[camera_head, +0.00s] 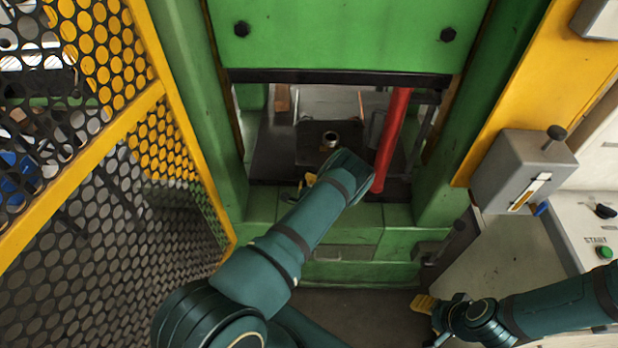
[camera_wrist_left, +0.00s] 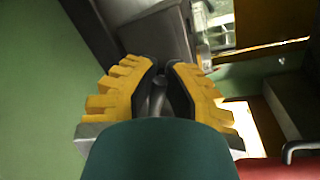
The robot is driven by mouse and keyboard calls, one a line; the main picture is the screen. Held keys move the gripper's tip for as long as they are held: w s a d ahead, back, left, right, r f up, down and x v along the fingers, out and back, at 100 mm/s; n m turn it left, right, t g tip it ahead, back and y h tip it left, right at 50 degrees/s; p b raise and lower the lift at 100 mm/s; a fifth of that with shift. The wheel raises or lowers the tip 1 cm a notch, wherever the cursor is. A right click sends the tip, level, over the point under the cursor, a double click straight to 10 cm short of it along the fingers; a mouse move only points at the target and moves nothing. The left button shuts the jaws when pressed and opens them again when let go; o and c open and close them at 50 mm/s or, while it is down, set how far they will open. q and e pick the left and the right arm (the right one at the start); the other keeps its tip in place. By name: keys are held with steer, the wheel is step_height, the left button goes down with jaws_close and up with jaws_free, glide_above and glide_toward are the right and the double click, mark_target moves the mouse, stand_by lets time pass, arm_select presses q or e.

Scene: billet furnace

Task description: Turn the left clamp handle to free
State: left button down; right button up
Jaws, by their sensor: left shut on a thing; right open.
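The left clamp handle (camera_wrist_left: 158,95) is a dark grey rod, seen in the left wrist view between the yellow finger pads of my left gripper (camera_wrist_left: 160,72). The gripper is shut on it. Only a short piece of the handle shows; the rest is hidden by the fingers and the teal wrist. In the head view my left gripper (camera_head: 304,184) is at the lower front of the green press opening, partly behind my forearm, and the handle cannot be made out there. My right gripper (camera_head: 427,310) is open, low at the right, away from the press.
A thick red bar (camera_head: 392,140) slants down the right of the press opening. A dark plate with a metal ring (camera_head: 329,139) lies inside. A yellow mesh guard (camera_head: 110,130) stands left. A grey switch box (camera_head: 520,172) and a panel with a green button (camera_head: 604,252) are right.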

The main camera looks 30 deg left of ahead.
arm_select(q)
steer(key=n, duration=0.1)
steer(key=f+n, duration=0.1)
steer(key=shift+s+a+n+h, duration=0.1)
steer(key=shift+n+h, duration=0.3)
steer(key=shift+f+n+t+h, duration=0.3)
steer(key=shift+n+t, duration=0.1)
steer(key=shift+n, duration=0.6)
steer(key=c, duration=1)
jaws_free()
steer(key=shift+r, duration=0.1)
steer(key=v, duration=1.2)
